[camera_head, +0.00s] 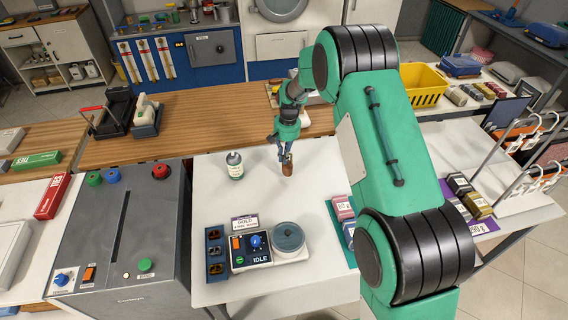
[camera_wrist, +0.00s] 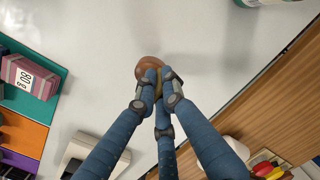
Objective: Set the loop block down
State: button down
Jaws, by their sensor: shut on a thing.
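My gripper (camera_head: 283,157) is above the white table (camera_head: 220,180), near its back edge. Its blue fingers are shut on the loop block, a small brown piece (camera_head: 287,167) that hangs down below the fingertips. The wrist view shows the brown, rounded end of the loop block (camera_wrist: 148,66) past the fingertips (camera_wrist: 158,78); the fingers hide the rest. I cannot tell whether the loop block touches the table top.
A green-and-white bottle (camera_head: 235,165) stands to the left of the gripper. A device with a blue knob and a round pad (camera_head: 288,236) stands in front. Pink and blue blocks (camera_head: 343,207) sit on a green mat to the right. The table between is clear.

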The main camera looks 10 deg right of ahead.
jog(key=shift+f+b, duration=0.3)
jog(key=shift+f, duration=1.4)
jog(key=shift+f, duration=0.2)
jog(key=c, duration=1.9)
grip_release()
jog(key=shift+o, duration=0.2)
jog(key=shift+r, duration=0.15)
jog(key=r, duration=0.4)
jog(key=r+p, duration=0.1)
jog(key=r, duration=0.3)
jog(key=d+r, duration=0.1)
jog(key=r, duration=0.2)
jog(key=shift+w+r+p, duration=0.15)
jog(key=shift+r+p, duration=0.2)
jog(key=shift+r, duration=0.2)
